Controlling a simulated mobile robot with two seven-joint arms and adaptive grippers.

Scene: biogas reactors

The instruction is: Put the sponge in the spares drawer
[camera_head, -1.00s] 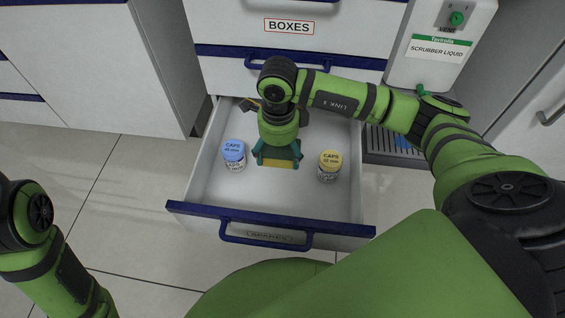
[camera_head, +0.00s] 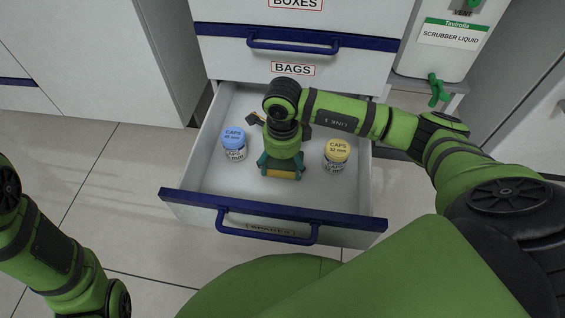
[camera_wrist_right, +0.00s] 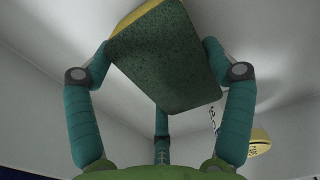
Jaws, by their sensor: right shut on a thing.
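The spares drawer (camera_head: 272,207) is pulled open, with its blue front edge and handle towards me. My right gripper (camera_head: 281,172) is inside the drawer's outline, between two jars. It is shut on the sponge (camera_head: 281,174), of which a yellow strip shows below the fingers. In the right wrist view the sponge (camera_wrist_right: 168,62) shows a dark green scouring face and a yellow side, held between the teal fingers of my right gripper (camera_wrist_right: 160,65). Whether the sponge touches the drawer floor I cannot tell. My left arm is at the lower left; its gripper is out of view.
In the drawer stand a blue-capped jar (camera_head: 234,143) on the left and a yellow-capped jar (camera_head: 337,154) on the right. The closed bags drawer (camera_head: 293,69) is above. A scrubber liquid container (camera_head: 447,45) with a green tap stands at the right.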

